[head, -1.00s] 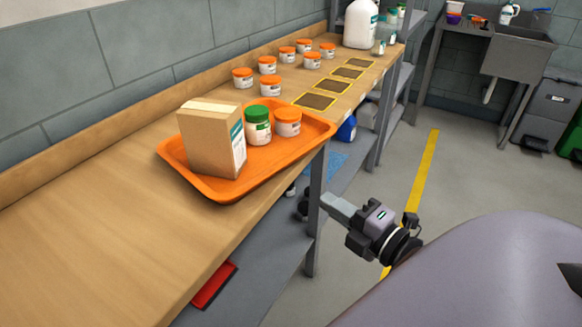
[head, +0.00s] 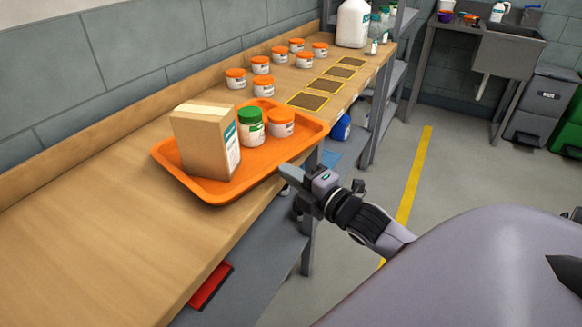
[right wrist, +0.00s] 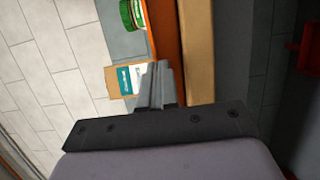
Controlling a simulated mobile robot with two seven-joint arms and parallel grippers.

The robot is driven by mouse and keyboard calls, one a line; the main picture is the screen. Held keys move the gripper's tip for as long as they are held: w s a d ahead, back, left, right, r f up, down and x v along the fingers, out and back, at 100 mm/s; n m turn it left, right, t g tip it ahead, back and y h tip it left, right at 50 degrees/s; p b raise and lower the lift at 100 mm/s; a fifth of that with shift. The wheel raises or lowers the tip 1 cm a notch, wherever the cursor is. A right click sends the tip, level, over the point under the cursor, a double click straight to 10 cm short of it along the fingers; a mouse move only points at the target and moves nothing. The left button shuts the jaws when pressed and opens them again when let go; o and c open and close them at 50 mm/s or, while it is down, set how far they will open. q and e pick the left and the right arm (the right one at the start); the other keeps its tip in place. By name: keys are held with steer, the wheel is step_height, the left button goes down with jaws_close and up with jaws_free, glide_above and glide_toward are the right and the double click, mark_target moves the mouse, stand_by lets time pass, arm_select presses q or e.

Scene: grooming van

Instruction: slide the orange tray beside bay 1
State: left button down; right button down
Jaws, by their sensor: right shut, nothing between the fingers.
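The orange tray (head: 215,194) lies on the wooden bench. It carries a cardboard box (head: 199,140), a green-lidded jar (head: 251,128) and an orange-lidded jar (head: 281,123). Several yellow-edged dark bays (head: 307,101) run along the bench beyond the tray's far right end; no number is readable, so I cannot tell which is bay 1. My right gripper (head: 288,171) is shut and empty at the tray's front right side; I cannot tell whether it touches the rim. In the right wrist view its shut fingers (right wrist: 156,83) overlap the tray's edge (right wrist: 165,35). My left gripper is out of view.
Several orange-lidded jars (head: 262,85) stand behind the bays near the wall. A large white jug (head: 353,24) stands at the bench's far end. The near left bench top (head: 80,235) is clear. A bench leg and lower shelf are below my right gripper.

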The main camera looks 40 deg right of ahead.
mark_target(287, 158)
steer(key=shift+w+d, duration=0.6)
steer(key=shift+w, duration=0.1)
steer(key=shift+w+d, duration=1.05)
steer(key=shift+w, duration=0.25)
steer(key=shift+s+a, duration=0.1)
